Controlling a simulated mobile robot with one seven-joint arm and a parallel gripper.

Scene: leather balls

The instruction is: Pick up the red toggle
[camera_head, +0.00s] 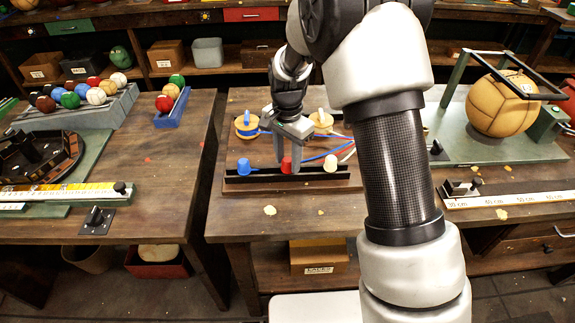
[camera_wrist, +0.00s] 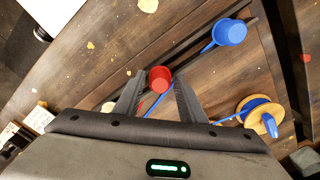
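The red toggle (camera_head: 286,164) sits in the middle of a dark rail on a wooden board (camera_head: 232,186), between a blue toggle (camera_head: 244,167) and a cream toggle (camera_head: 330,164). In the wrist view the red toggle (camera_wrist: 160,77) shows between the two fingertips of my gripper (camera_wrist: 159,84), with a small gap on each side. In the head view my gripper (camera_head: 288,162) points down at the red toggle and partly covers it. The blue toggle (camera_wrist: 230,32) is at the upper right of the wrist view. The fingers look open around the red toggle.
Two wooden spools (camera_head: 247,125) (camera_head: 321,122) stand behind the rail, with blue, red and white cords. A large leather ball (camera_head: 497,104) sits on a green stand at right. A ball rack (camera_head: 92,112) and blue tray (camera_head: 172,112) are on the left table. A gap separates the tables.

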